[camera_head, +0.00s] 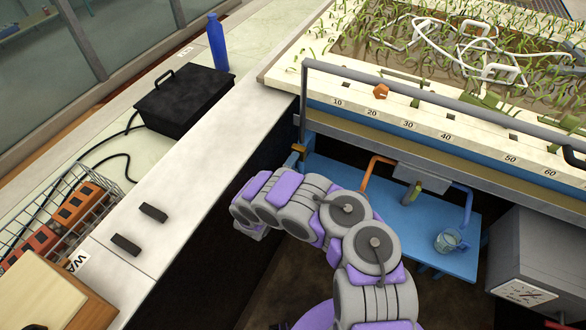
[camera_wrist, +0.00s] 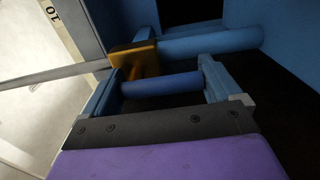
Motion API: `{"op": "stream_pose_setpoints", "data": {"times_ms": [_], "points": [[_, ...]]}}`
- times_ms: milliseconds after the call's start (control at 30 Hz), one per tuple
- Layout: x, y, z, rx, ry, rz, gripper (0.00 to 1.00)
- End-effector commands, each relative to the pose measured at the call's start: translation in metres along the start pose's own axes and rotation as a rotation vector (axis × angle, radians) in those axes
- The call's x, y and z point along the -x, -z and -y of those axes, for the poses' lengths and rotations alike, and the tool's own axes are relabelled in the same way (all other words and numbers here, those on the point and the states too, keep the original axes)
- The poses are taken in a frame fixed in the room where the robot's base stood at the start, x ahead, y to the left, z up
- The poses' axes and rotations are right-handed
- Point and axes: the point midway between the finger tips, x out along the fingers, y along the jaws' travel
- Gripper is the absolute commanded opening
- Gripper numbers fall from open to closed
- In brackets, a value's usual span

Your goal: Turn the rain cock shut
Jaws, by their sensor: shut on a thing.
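The rain cock shows in the wrist view as a brass-coloured block (camera_wrist: 135,58) on a thick blue pipe (camera_wrist: 215,44). A darker blue bar (camera_wrist: 160,84) lies just in front of it and spans the gap between my fingers. My gripper (camera_wrist: 160,80) has its two blue fingers shut on this bar, which looks like the cock's handle.
A planted flume bed (camera_head: 450,45) with a numbered scale stands behind. A blue shelf (camera_head: 330,170) below it carries a glass beaker (camera_head: 448,240). A grey box (camera_head: 540,265) stands at right. The pale counter (camera_head: 190,205) at left bears a black box (camera_head: 185,98) and blue bottle (camera_head: 217,43).

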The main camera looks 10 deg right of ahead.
Motion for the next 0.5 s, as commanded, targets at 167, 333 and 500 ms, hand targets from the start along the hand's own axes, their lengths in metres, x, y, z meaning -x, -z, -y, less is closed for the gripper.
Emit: {"op": "stream_pose_setpoints", "data": {"times_ms": [167, 333, 500], "points": [[0.0006, -0.0031, 0.0049, -0.006, 0.011, 0.006, 0.37], [0.0006, -0.0035, 0.0054, -0.005, 0.012, 0.007, 0.37], [0.0005, -0.0037, 0.0055, -0.004, 0.012, 0.007, 0.99]]}}
